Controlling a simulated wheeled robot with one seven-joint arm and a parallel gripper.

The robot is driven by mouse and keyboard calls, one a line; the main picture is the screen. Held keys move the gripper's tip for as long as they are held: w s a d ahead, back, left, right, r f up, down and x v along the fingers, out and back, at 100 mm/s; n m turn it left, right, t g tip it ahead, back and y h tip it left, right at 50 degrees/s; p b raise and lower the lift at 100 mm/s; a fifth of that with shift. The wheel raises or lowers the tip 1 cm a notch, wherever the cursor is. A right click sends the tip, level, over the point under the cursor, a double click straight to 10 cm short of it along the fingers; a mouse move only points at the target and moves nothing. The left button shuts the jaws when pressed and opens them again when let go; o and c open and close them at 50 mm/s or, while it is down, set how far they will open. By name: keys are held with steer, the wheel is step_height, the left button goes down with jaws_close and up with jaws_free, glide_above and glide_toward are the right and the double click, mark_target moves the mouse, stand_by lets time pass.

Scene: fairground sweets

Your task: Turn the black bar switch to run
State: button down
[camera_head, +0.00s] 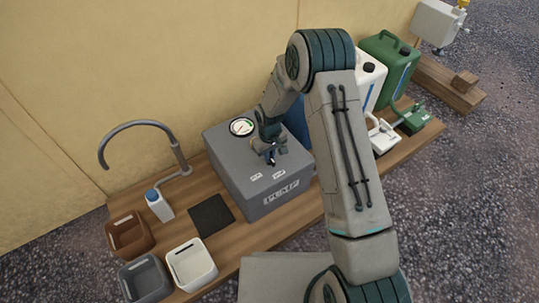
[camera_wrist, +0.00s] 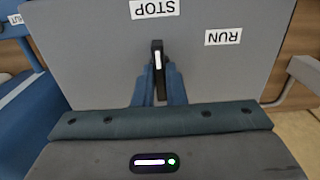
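The black bar switch (camera_wrist: 157,55) is on the top face of the grey pump box (camera_head: 228,160). In the wrist view its white line points toward the STOP label (camera_wrist: 155,8), not the RUN label (camera_wrist: 223,37), which is to the right. My gripper (camera_wrist: 159,80) has its two blue fingers close on either side of the bar and appears shut on it. In the head view my gripper (camera_head: 270,154) is over the box top and hides most of the switch.
A pressure gauge (camera_head: 242,127) sits on the box behind my gripper. A tap (camera_head: 150,128), a small bottle (camera_head: 159,205) and several bins stand to the left on the wooden bench (camera_head: 245,236). White (camera_head: 369,80) and green (camera_head: 392,62) canisters stand to the right.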

steer(key=shift+m, duration=0.3)
steer(key=m+p, duration=0.1)
steer(key=m, duration=0.5)
steer(key=shift+m+p, duration=0.3)
steer(key=m+p, duration=0.1)
steer(key=m, duration=0.2)
steer(key=shift+m+p, duration=0.45)
steer(key=shift+m, duration=1.35)
steer(key=c, duration=1.5)
jaws_free()
steer(key=shift+r, duration=0.1)
